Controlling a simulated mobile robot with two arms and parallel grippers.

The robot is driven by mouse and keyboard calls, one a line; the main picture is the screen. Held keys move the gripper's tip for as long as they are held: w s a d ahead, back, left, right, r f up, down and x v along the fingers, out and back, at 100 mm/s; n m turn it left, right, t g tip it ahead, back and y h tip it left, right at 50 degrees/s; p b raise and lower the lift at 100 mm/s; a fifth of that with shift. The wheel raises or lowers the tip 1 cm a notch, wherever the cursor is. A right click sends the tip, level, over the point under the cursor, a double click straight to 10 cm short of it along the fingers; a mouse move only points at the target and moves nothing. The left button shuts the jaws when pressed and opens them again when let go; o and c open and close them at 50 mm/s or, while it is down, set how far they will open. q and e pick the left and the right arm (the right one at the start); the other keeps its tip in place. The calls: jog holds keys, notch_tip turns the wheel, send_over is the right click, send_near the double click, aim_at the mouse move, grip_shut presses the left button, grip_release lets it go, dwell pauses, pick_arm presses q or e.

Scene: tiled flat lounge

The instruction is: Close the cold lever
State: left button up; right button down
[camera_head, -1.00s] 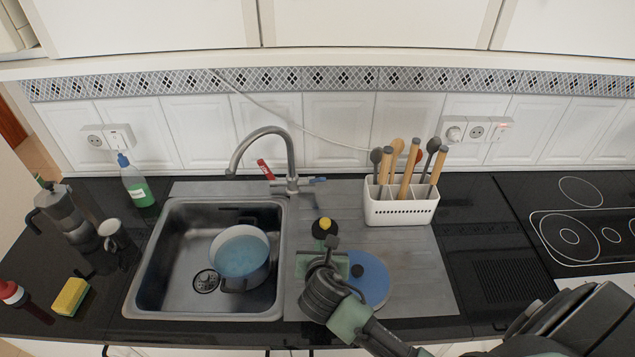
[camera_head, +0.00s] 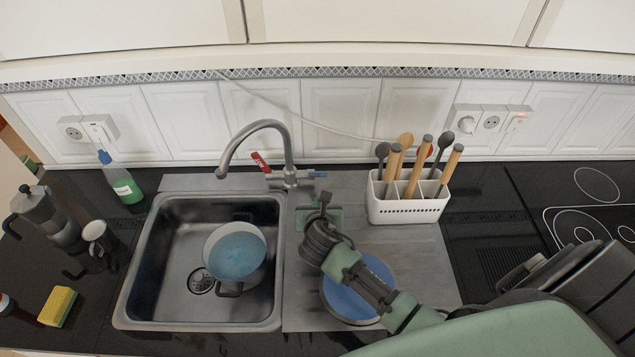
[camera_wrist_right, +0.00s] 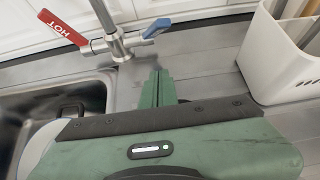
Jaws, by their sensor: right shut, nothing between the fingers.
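The tap (camera_head: 289,165) stands behind the sink, with its spout curving left over the basin. Its cold lever (camera_head: 318,174) is blue and sticks out to the right of the tap's base; it also shows in the right wrist view (camera_wrist_right: 157,26), angled slightly upward. The red hot lever (camera_head: 260,161) is marked HOT and tilts up to the left; it also shows in the right wrist view (camera_wrist_right: 62,28). My right gripper (camera_head: 324,197) is shut and empty, its green fingertips just in front of and below the cold lever, apart from it. My left gripper is not in view.
The sink (camera_head: 150,262) holds a pot (camera_head: 238,252) of bluish water. A white utensil holder (camera_head: 408,210) with several handles stands right of my right gripper. A blue round lid or plate (camera_head: 350,300) lies partly under my forearm. A green soap bottle (camera_head: 122,182) stands left.

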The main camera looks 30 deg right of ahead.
aim_at(317, 175)
jog(key=x, duration=0.4)
jog(key=shift+w+d+r+p, duration=0.2)
jog(key=shift+w+r+p, duration=0.25)
jog(key=shift+w, duration=0.05)
jog(key=shift+w+d+r+p, duration=0.2)
jog(key=shift+w+r+p, duration=0.2)
jog(key=shift+w+p, duration=0.05)
jog(key=shift+w+d+r, duration=0.1)
jog(key=shift+w+r, duration=0.1)
jog(key=shift+r, duration=0.05)
jog(key=shift+w+d+r+p, duration=0.15)
jog(key=shift+w+r+p, duration=0.05)
jog(key=shift+w+p, duration=0.1)
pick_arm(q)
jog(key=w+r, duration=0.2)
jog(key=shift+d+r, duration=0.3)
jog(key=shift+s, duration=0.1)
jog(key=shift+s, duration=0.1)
pick_arm(e)
jog(key=shift+w, duration=0.1)
